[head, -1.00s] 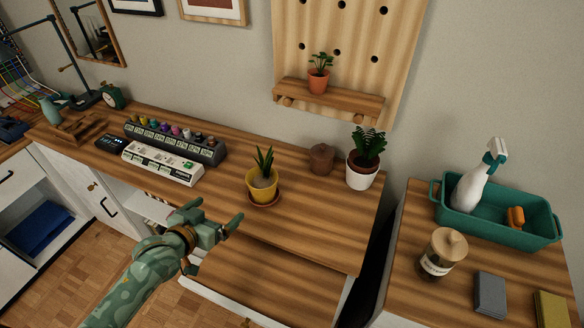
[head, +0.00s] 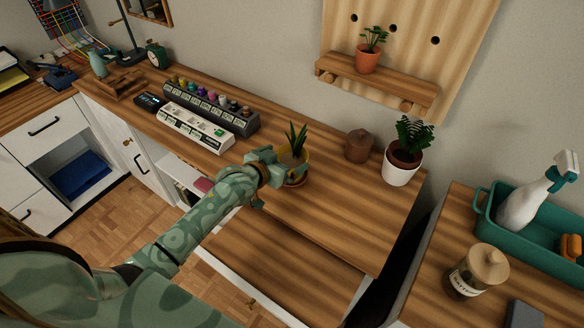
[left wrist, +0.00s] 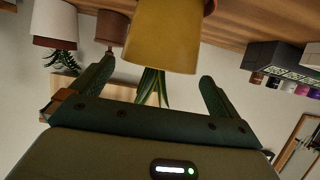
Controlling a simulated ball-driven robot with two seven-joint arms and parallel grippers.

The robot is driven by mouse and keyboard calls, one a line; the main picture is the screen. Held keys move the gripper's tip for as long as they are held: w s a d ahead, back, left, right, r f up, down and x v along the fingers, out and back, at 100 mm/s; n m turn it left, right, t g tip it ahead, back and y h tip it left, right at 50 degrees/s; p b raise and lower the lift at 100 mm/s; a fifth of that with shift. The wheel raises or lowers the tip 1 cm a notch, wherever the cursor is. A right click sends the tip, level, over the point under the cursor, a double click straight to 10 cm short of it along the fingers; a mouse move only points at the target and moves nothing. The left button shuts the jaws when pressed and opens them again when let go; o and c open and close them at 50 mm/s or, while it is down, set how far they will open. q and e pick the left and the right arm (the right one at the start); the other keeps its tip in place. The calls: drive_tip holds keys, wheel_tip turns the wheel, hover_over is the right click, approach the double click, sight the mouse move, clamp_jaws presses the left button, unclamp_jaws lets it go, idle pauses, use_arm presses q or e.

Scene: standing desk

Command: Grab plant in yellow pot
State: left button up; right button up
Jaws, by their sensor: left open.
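The yellow pot (head: 299,163) with a spiky green plant (head: 297,139) stands on the wooden desk on a terracotta saucer (head: 296,181). My left gripper (head: 283,167) is at the pot's near left side and hides part of it. In the left wrist view, which is upside down, the yellow pot (left wrist: 163,35) lies ahead between the two spread fingers (left wrist: 155,90), with its leaves (left wrist: 152,88) hanging below it in the picture. The fingers are open and a gap shows on both sides of the pot. My right gripper is not seen.
A small brown pot (head: 359,146) and a plant in a white pot (head: 402,165) stand to the right. A rack of colored bottles (head: 212,105) and a white labelled box (head: 196,128) stand to the left. The desk in front is bare.

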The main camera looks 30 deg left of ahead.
sight(294, 154)
use_arm(q)
drive_tip(key=b+x, duration=0.1)
drive_tip(key=x, duration=0.3)
drive_tip(key=shift+w+d+f+b, duration=0.1)
drive_tip(key=shift+f+b, duration=0.25)
drive_tip(key=shift+f, duration=0.1)
drive_tip(key=shift+r, duration=0.15)
drive_tip(key=c, duration=1.2)
drive_tip(key=shift+r, duration=0.2)
